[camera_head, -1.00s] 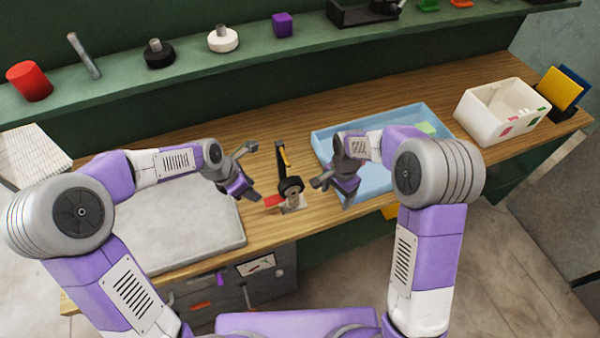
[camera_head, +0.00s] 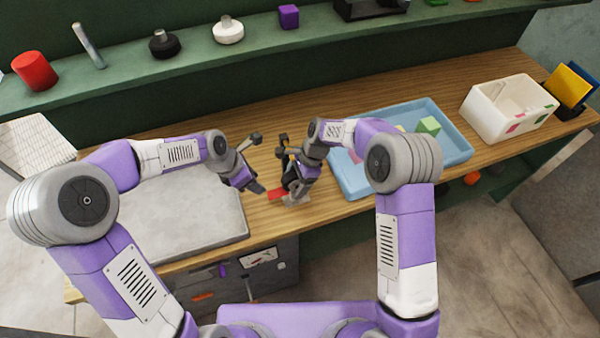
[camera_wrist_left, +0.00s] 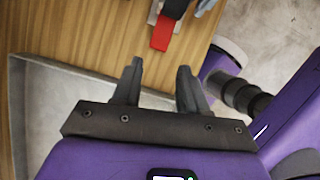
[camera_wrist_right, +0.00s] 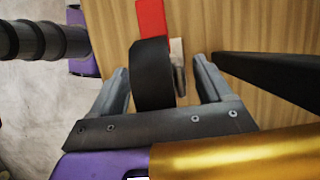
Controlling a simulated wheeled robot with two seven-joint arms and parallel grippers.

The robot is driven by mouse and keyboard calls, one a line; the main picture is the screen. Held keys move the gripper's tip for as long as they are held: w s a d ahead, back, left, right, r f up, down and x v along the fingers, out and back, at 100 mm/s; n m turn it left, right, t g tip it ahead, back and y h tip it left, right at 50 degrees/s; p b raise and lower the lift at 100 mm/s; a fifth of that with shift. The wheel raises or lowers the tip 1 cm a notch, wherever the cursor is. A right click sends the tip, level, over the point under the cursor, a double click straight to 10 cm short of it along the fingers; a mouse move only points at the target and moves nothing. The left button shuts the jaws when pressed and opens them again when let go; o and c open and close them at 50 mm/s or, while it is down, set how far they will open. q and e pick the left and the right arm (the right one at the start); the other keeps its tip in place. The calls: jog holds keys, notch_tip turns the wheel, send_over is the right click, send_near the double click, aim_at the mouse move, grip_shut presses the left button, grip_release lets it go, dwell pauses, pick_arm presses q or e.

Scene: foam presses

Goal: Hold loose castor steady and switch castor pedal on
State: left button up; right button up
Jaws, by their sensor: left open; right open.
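The castor has a black wheel (camera_wrist_right: 152,75) and a red pedal (camera_head: 278,195), and sits on the wooden bench. In the head view my right gripper (camera_head: 293,182) covers most of it. In the right wrist view my open right gripper (camera_wrist_right: 160,66) has a finger on each side of the wheel; the wheel is near the left finger, and contact is unclear. The pedal (camera_wrist_right: 150,18) points up in that view. My left gripper (camera_head: 257,163) is open and empty, left of the castor. The pedal (camera_wrist_left: 162,34) lies ahead of its fingers in the left wrist view.
A black bar (camera_wrist_right: 270,80) and a gold cylinder (camera_wrist_right: 240,152) cross the right wrist view close to my right gripper. A blue tray (camera_head: 455,152) with blocks and a white bin (camera_head: 490,120) stand right. A grey slab (camera_head: 190,225) lies left.

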jog(key=shift+s+a+f, duration=0.1)
jog(key=shift+a+f, duration=0.05)
jog(key=shift+f, duration=0.2)
jog(key=shift+c, duration=0.4)
